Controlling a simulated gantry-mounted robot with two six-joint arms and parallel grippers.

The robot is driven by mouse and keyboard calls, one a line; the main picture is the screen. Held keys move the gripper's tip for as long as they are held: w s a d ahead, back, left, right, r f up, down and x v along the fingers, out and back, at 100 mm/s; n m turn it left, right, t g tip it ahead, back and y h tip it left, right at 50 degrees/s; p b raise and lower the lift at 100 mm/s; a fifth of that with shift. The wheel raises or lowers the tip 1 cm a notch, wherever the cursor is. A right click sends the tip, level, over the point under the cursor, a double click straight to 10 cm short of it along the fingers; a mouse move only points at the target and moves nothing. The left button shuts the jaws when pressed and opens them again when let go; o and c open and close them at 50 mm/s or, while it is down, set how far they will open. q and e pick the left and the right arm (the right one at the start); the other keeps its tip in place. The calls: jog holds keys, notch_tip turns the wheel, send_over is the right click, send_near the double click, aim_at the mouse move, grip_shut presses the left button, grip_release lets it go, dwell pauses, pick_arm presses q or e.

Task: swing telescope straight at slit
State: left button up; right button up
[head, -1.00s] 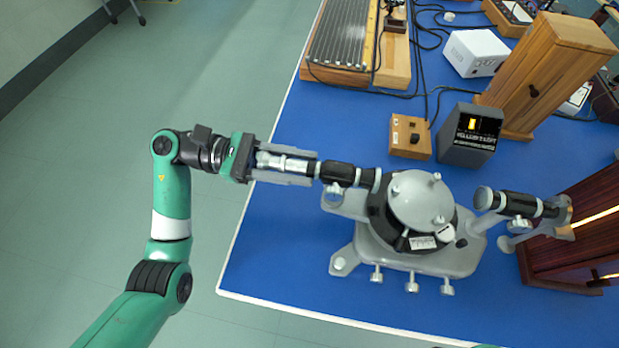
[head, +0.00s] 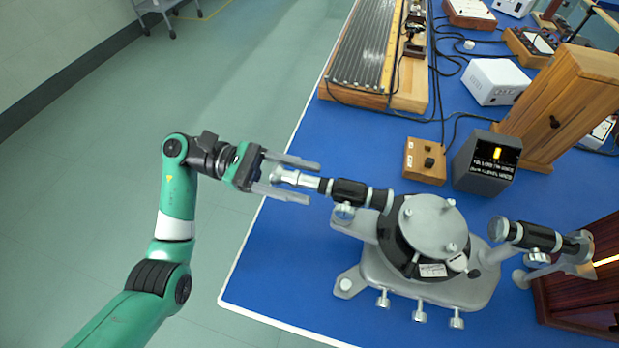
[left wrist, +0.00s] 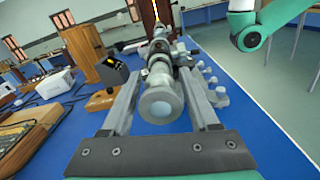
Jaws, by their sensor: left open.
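The spectrometer (head: 425,285) stands on the blue bench, with a grey round table (head: 433,225) on top. Its telescope (head: 350,192) is a black and silver tube pointing left. The collimator (head: 540,237) is on the opposite side, facing the dark wooden box with a bright slit (head: 606,261). The two tubes look roughly in line. My left gripper (head: 312,183) is open, its fingers on either side of the telescope's eyepiece end with gaps visible. In the left wrist view, the round eyepiece (left wrist: 160,103) sits between the spread fingers. My right gripper is out of view.
A wooden switch box (head: 425,161) and a dark box with a lit window (head: 485,163) stand behind the spectrometer. A tall wooden cabinet (head: 560,100), a white box (head: 495,81) and cables lie farther back. The bench's left edge runs below my gripper.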

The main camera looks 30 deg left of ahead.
pick_arm(q)
jog(key=s+a, duration=0.2)
jog(key=a, duration=0.7)
jog(key=shift+a, duration=0.3)
jog(key=shift+w+d+r, duration=0.1)
jog(key=shift+r, duration=0.05)
